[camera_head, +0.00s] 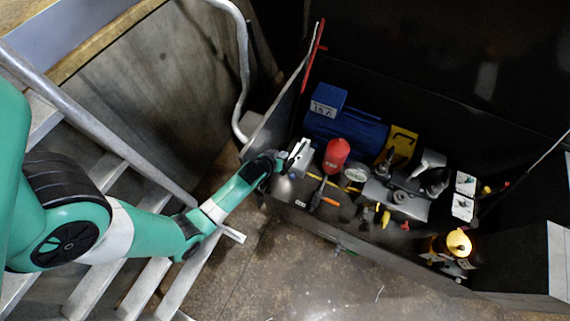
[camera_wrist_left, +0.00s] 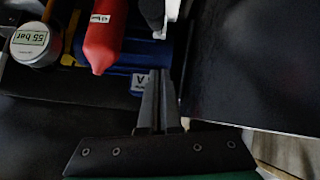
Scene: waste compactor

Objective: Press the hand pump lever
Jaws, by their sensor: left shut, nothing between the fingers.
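My left gripper (camera_head: 283,160) reaches in from the left to the left end of the machinery in a dark open housing. In the left wrist view its fingers (camera_wrist_left: 158,90) are closed together with nothing between them. A dark rounded rod end (camera_wrist_left: 152,12) beside a white piece shows just beyond the fingertips. In the head view a pale upright piece (camera_head: 299,152) stands close to the gripper; I cannot tell whether they touch. I cannot tell for certain which part is the hand pump lever. My right gripper is not in view.
A red cylinder (camera_head: 336,153), a blue motor (camera_head: 345,131), a round gauge (camera_head: 356,175) and an orange-handled bar (camera_head: 323,194) are close to the gripper. The gauge also shows in the left wrist view (camera_wrist_left: 30,40). A metal railing (camera_head: 243,75) runs behind the arm.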

